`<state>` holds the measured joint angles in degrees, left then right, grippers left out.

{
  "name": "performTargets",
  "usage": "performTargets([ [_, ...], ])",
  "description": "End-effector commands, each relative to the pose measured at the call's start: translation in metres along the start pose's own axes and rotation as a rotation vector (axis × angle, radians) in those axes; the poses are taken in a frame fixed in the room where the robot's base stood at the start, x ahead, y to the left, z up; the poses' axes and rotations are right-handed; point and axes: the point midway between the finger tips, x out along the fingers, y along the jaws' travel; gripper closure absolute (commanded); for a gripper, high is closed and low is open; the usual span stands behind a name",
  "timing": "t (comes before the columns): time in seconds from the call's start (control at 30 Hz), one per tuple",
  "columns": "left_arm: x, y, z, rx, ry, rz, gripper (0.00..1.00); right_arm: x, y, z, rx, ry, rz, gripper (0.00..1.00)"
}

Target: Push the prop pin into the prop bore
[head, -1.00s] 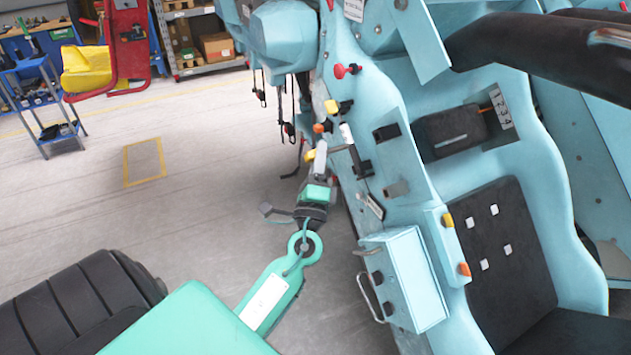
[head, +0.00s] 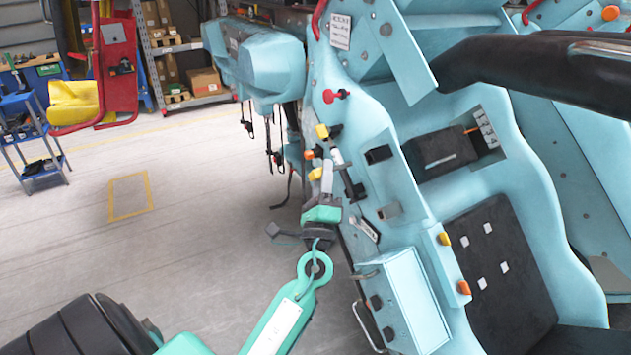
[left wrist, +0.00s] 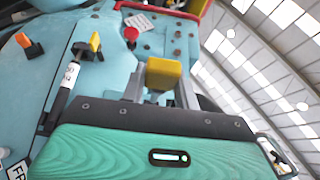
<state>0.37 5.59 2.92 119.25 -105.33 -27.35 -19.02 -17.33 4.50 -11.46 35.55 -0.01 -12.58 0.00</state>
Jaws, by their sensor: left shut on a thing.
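My left gripper (head: 322,180) is beside the pale blue side of the coaster car. It is shut on a yellow block, which I take to be the head of the prop pin (head: 315,174). In the left wrist view the yellow head of the prop pin (left wrist: 163,74) sits between the two grey fingers of my left gripper (left wrist: 160,88). The pin's far end is hidden. I cannot make out the prop bore; the gripper and the held block cover part of the panel ahead. My right gripper is not in view.
Close by on the car are an orange block (head: 308,153), a yellow lever (head: 322,132), a red knob (head: 335,95) and a black-and-white cylinder (left wrist: 66,82). A pale blue box (head: 393,297) juts out below right. Open floor (head: 220,200) lies to the left.

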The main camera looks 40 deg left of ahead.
Motion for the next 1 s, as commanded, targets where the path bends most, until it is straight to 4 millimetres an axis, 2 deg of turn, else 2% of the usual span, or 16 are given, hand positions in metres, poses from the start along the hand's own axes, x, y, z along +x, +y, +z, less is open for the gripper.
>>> performTargets([
  [0.1, 0.005, 0.000, -0.011, -0.002, -0.001, -0.001, 0.97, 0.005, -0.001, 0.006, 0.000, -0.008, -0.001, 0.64],
  [0.4, 0.015, 0.000, -0.029, 0.000, 0.000, 0.000, 0.97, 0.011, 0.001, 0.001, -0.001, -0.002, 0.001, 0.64],
  [1.0, 0.018, -0.001, -0.033, 0.000, 0.000, -0.001, 0.97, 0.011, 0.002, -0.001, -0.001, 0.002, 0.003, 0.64],
])
